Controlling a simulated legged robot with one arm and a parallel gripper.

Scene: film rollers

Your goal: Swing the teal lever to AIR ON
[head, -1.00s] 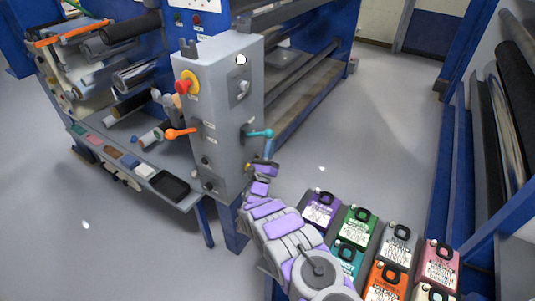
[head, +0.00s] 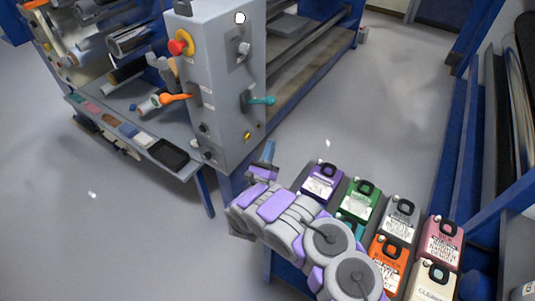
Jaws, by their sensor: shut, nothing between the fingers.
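The teal lever (head: 262,100) sticks out to the right from the right-hand face of the grey control box (head: 212,95) in the head view. It lies about level. Any AIR ON marking is too small to read.
A shelf with a black tray (head: 168,154) is at left. Open floor lies behind the canisters.

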